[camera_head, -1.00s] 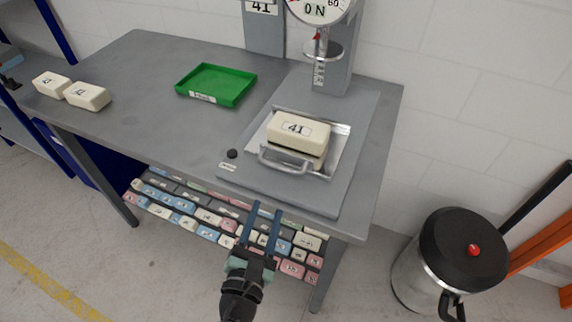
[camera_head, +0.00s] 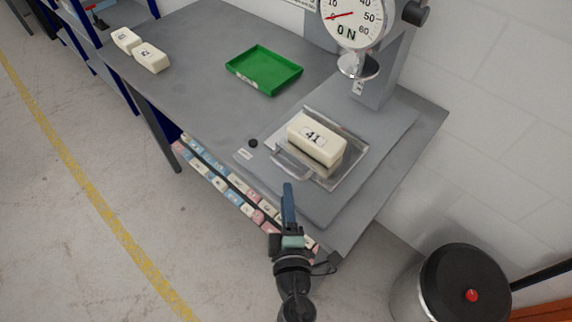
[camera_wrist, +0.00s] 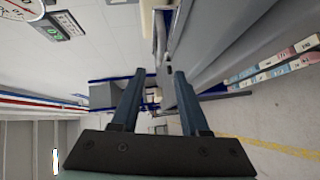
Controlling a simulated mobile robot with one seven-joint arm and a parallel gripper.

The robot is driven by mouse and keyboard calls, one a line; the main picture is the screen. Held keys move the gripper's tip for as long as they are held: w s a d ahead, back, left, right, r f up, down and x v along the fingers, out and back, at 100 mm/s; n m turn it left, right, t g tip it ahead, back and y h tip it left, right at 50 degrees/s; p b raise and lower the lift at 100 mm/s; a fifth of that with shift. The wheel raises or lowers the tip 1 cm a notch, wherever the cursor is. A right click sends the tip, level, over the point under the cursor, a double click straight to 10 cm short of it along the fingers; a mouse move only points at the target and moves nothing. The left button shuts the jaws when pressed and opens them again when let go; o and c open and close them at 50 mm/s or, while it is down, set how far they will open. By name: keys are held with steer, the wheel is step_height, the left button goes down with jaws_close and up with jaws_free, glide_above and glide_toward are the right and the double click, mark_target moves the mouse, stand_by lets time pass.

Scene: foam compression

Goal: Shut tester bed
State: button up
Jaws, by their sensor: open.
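The tester bed (camera_head: 345,176) is a shiny metal tray with a bar handle (camera_head: 291,163) on its front edge. It sits on the tester's grey base, out in front of the press foot (camera_head: 358,67). A cream foam block (camera_head: 316,139) marked 41 rests on the bed. My gripper (camera_head: 288,190) is in front of the table's front edge, just short of the handle and apart from it. In the wrist view my gripper (camera_wrist: 158,85) has its two blue fingers spread with nothing between them. The handle (camera_wrist: 161,35) shows beyond the fingers in that view.
A green tray (camera_head: 264,70) and two cream blocks (camera_head: 138,48) lie on the table's left part. A dial gauge (camera_head: 352,18) stands above the press. A shelf of coloured blocks (camera_head: 225,185) is below. A bin (camera_head: 462,290) stands at lower right.

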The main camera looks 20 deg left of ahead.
mark_target(284, 167)
steer(key=b+x, duration=0.1)
steer(key=x, duration=0.8)
steer(key=shift+w, duration=0.25)
jaws_close()
stand_by(1.0)
